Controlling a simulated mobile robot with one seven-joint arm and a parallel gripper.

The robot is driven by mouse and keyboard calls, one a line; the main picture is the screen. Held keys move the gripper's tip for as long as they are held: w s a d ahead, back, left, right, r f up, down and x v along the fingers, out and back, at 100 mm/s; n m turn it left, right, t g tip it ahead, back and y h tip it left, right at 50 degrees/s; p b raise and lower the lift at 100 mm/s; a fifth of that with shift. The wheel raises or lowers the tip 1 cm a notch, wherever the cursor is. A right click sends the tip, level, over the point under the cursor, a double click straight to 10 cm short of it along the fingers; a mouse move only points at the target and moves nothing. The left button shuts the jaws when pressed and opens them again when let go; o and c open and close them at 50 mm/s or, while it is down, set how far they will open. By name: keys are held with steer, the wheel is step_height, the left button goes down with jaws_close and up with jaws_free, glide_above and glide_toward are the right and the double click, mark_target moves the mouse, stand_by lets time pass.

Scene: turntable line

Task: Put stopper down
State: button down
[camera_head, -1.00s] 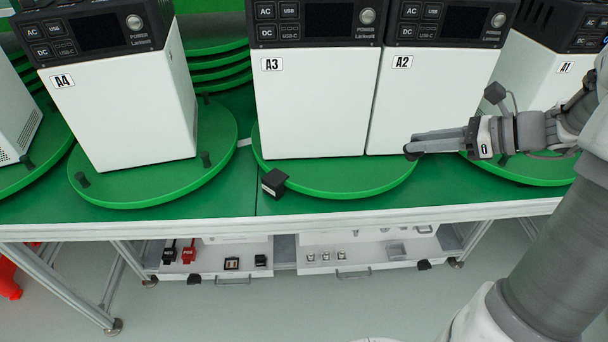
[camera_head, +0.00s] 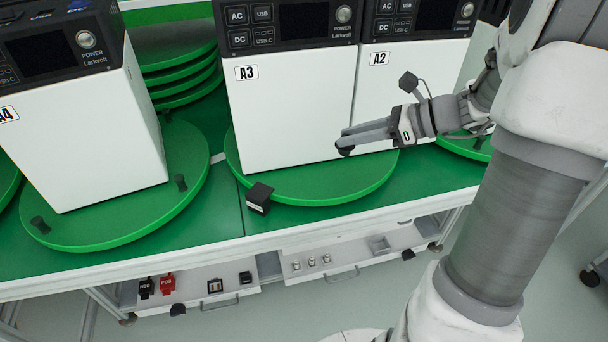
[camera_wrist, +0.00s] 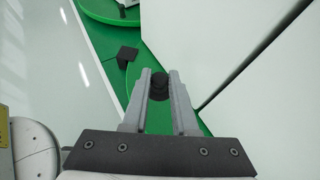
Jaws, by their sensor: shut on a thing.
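The stopper (camera_wrist: 159,86) is a small black peg. It sits between the fingertips of my gripper (camera_wrist: 160,82) in the wrist view, and the fingers are shut on it. In the head view my gripper (camera_head: 348,146) is in front of the white units A3 (camera_head: 290,112) and A2 (camera_head: 405,92), above the front right part of a green turntable (camera_head: 325,191). The stopper shows there as a dark tip at the finger ends. Whether it touches the turntable cannot be told.
A black block (camera_head: 259,198) stands at the turntable's front rim; it also shows in the wrist view (camera_wrist: 127,54). Unit A4 (camera_head: 85,140) stands on another turntable (camera_head: 110,232) with black stoppers (camera_head: 181,182). Trays with small parts (camera_head: 195,285) are below the table.

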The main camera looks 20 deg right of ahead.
steer(key=w+a+f+b, duration=0.1)
steer(key=a, duration=0.1)
steer(key=a+f, duration=0.2)
steer(key=a, duration=0.1)
steer(key=w+a+f+b, duration=0.1)
steer(key=a+f, duration=0.1)
steer(key=a, duration=0.1)
steer(key=shift+w+a+f+b, duration=0.1)
steer(key=shift+w+f+b, duration=0.1)
steer(key=shift+w+b, duration=0.15)
steer(key=shift+f+b, duration=0.95)
steer(key=shift+f, duration=1)
steer(key=shift+f, duration=0.1)
steer(key=c, duration=0.7)
jaws_free()
steer(key=shift+r, duration=0.25)
steer(key=p+v, duration=0.4)
steer(key=v, duration=0.8)
